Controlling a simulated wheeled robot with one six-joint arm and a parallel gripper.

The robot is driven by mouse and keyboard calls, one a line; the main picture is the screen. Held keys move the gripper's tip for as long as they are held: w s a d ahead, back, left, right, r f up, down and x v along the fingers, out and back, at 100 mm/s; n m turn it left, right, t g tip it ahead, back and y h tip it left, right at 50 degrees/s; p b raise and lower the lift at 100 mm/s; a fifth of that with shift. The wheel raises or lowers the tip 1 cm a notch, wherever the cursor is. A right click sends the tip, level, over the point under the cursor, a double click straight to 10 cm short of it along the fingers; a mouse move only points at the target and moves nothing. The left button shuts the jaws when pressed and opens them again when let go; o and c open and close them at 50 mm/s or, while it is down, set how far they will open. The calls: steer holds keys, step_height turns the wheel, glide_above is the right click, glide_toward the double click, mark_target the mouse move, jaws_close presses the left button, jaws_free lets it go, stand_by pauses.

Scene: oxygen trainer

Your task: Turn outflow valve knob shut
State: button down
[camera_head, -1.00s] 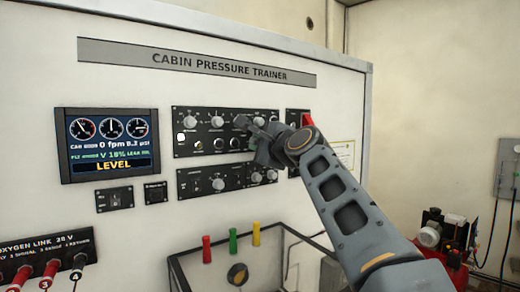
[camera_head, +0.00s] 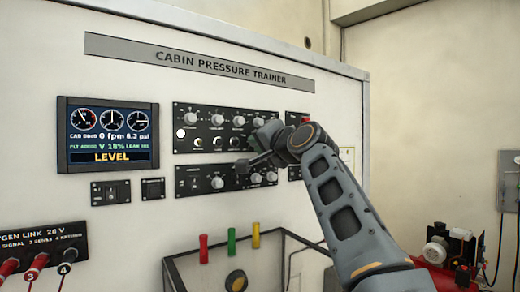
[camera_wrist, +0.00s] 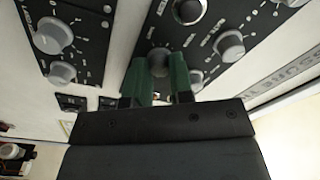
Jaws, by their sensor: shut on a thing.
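The black upper control panel (camera_head: 226,131) on the trainer face bears rows of round grey knobs and small switches. My gripper (camera_head: 260,152) is at this panel's lower right and covers part of it. In the wrist view, its two green fingers stand on either side of a round grey knob (camera_wrist: 158,60), shut on it. This knob's label is not readable, and my gripper hides it in the head view. The trainer screen (camera_head: 109,134) shows dials, "0 fpm", what looks like "8.2 psi", "V 18%" and a yellow "LEVEL".
A second knob panel (camera_head: 222,181) lies just below; its knobs (camera_wrist: 53,36) show close by in the wrist view. Red (camera_head: 204,248), green (camera_head: 232,240) and yellow (camera_head: 256,235) handles stand lower down. A red-and-black machine (camera_head: 445,248) stands at the right.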

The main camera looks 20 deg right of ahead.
steer(key=n+b, duration=0.1)
steer(key=n, duration=0.5)
steer(key=n+b, duration=0.1)
steer(key=n, duration=0.6)
steer(key=shift+n+g+y, duration=0.3)
steer(key=shift+y, duration=0.1)
steer(key=shift+n, duration=0.3)
steer(key=c, duration=1)
jaws_free()
steer(key=shift+d, duration=0.1)
steer(key=b+v, duration=0.5)
steer(key=v, duration=0.8)
steer(key=shift+s, duration=0.35)
steer(key=shift+d+f, duration=0.1)
steer(key=shift+d, duration=0.05)
